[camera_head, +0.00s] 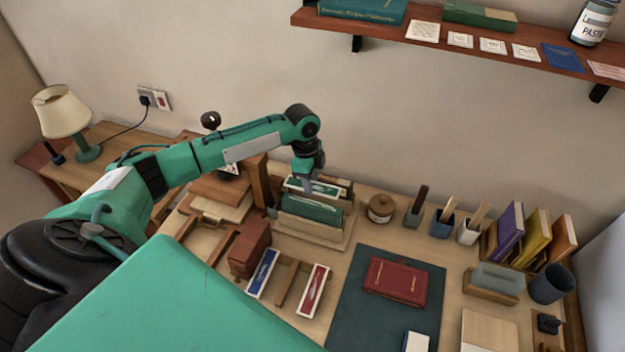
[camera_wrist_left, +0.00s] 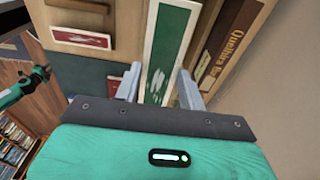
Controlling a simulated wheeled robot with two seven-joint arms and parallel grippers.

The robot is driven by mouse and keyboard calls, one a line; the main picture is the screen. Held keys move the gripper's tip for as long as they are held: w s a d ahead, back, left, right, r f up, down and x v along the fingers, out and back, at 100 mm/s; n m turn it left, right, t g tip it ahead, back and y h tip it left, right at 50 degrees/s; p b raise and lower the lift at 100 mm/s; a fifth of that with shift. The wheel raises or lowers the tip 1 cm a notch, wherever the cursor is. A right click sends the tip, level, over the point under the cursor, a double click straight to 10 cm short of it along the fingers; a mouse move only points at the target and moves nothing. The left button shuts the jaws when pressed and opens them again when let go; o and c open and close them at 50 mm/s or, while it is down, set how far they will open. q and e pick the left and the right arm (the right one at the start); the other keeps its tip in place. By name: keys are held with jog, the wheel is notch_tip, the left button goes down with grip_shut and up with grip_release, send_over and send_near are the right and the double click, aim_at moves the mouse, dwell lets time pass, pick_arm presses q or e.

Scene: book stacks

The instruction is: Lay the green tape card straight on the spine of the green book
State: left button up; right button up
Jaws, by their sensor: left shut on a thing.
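The green tape card (camera_wrist_left: 163,45), with a white border and a pale motif, lies between the two fingers of my left gripper (camera_wrist_left: 160,80) in the wrist view. In the head view the card (camera_head: 325,188) shows just behind the green book (camera_head: 310,208). My left gripper (camera_head: 308,182) points down there and is shut on the card. The green book is held in a light wooden stand (camera_head: 315,236) at the back of the desk. Whether the card touches the book is hard to tell.
A blue card (camera_head: 263,272) and a red card (camera_head: 314,290) lie in front of the stand, beside a dark red block (camera_head: 250,250). A red book (camera_head: 395,281) lies on the dark mat (camera_head: 360,325). A lidded jar (camera_head: 381,208) stands right of the stand.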

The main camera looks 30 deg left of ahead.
aim_at(312, 204)
pick_arm(q)
jog(key=shift+r, duration=0.1)
jog(key=shift+p, duration=0.4)
jog(key=shift+f+b, duration=0.45)
jog(key=shift+f, duration=1.6)
jog(key=shift+p, duration=0.8)
jog(key=shift+f+b, duration=0.75)
jog(key=shift+f, duration=1.05)
dwell(1.5)
jog(key=o, duration=1)
